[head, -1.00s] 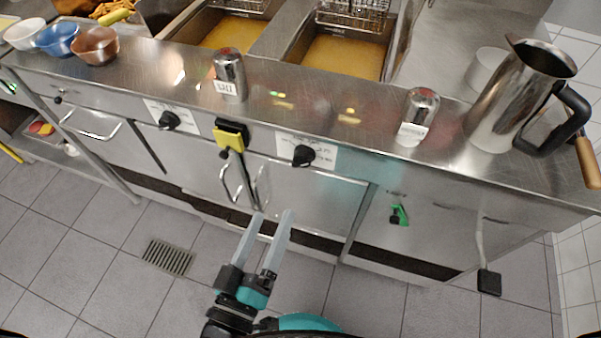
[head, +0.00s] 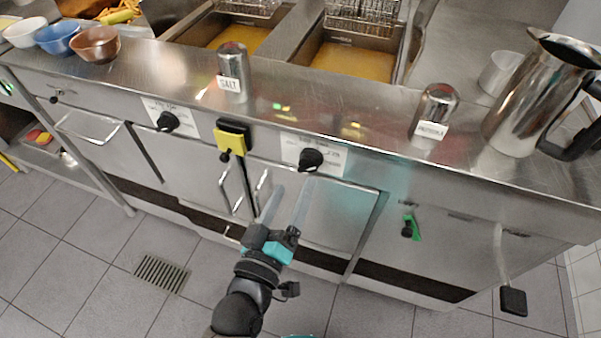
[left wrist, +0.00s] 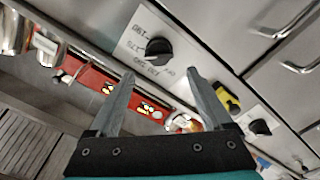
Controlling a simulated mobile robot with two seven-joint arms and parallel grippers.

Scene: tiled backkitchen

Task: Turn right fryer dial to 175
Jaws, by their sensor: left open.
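The right fryer dial (head: 311,159) is a black round knob on a white printed label on the steel counter front, below the right fryer basin (head: 352,60). It also shows in the left wrist view (left wrist: 158,51), just beyond my fingertips. My right gripper is not in view.
The left dial (head: 168,121) and a yellow-and-black fixture (head: 232,138) sit further left on the panel. Door handles (head: 262,190) stick out below. A salt shaker (head: 233,72), a paprika shaker (head: 433,112) and a steel jug (head: 535,100) stand on the counter.

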